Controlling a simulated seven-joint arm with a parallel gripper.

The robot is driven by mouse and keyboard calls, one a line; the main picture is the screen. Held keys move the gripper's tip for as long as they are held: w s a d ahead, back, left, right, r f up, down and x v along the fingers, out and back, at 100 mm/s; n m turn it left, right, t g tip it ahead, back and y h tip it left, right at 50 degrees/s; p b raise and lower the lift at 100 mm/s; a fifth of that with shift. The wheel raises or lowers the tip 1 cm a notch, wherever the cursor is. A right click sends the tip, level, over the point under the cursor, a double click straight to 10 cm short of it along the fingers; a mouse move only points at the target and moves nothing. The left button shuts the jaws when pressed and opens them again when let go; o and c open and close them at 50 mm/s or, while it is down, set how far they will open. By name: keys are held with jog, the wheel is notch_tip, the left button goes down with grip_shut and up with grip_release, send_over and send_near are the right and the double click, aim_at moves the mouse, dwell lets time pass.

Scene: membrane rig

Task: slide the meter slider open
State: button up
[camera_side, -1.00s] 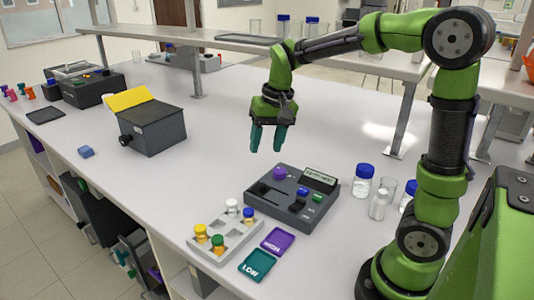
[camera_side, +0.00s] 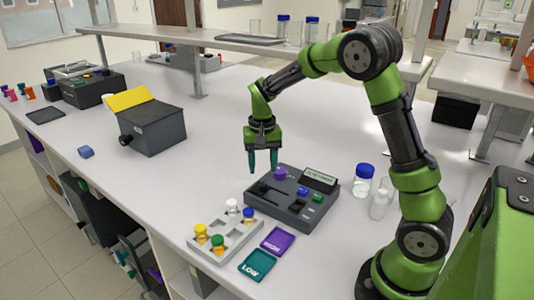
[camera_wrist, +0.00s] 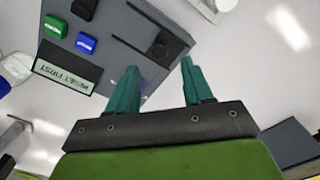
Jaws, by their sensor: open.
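The meter (camera_side: 278,208) is a dark grey box on the bench in the side view, and part of it shows in the wrist view (camera_wrist: 125,30). On it are a purple knob (camera_side: 280,173), a black piece near the left edge (camera_side: 261,188), and another black block (camera_side: 297,206). I cannot tell for sure which is the slider. My gripper (camera_side: 263,167) is open and empty, pointing down above the meter's back left edge. In the wrist view, a finger mostly hides the purple knob (camera_wrist: 143,86).
The meter has a display (camera_wrist: 67,67) reading "RESET FIRST", a green button (camera_wrist: 55,27) and a blue button (camera_wrist: 86,43). A grey rack (camera_side: 235,241) with coloured-cap vials stands in front. Bottles (camera_side: 362,187) stand to the right.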

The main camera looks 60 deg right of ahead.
aim_at(263, 185)
notch_tip(263, 185, down, 6)
jog(key=shift+f, duration=0.1)
jog(key=shift+c, duration=0.3)
grip_shut()
